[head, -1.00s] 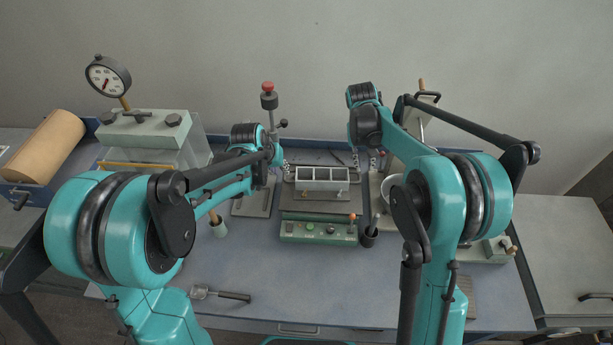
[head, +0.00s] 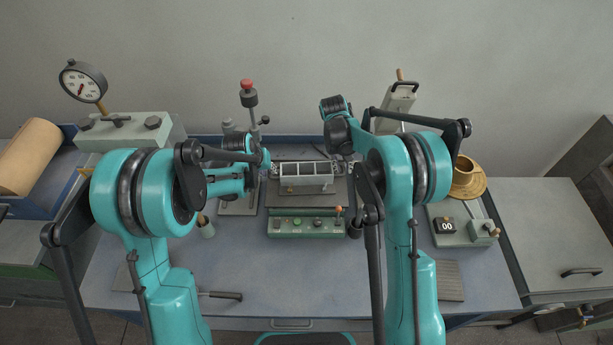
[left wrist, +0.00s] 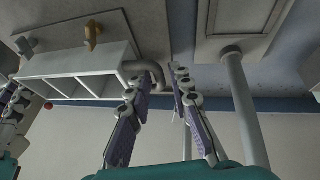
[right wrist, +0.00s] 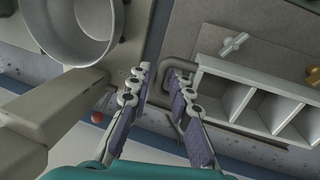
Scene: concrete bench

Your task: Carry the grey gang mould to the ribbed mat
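The grey gang mould (head: 306,190), a long open box with several compartments and a handle at each end, sits on the plate of the green vibrating table (head: 306,228). It also shows in the left wrist view (left wrist: 90,62) and the right wrist view (right wrist: 235,72). My left gripper (left wrist: 154,84) is open at the mould's left-end handle, its fingers apart with the handle bar by the gap. My right gripper (right wrist: 158,70) is open at the right-end handle, which overlaps one finger. Contact is unclear. The ribbed mat (head: 450,280) lies at the bench's front right, bare.
A timer unit (head: 445,227) and a brass-coloured vessel (head: 466,178) stand at the right, behind the mat. A red-topped stand (head: 248,100) is close to my left gripper. A dark-handled tool (head: 222,295) lies at the front left. The front middle of the bench is clear.

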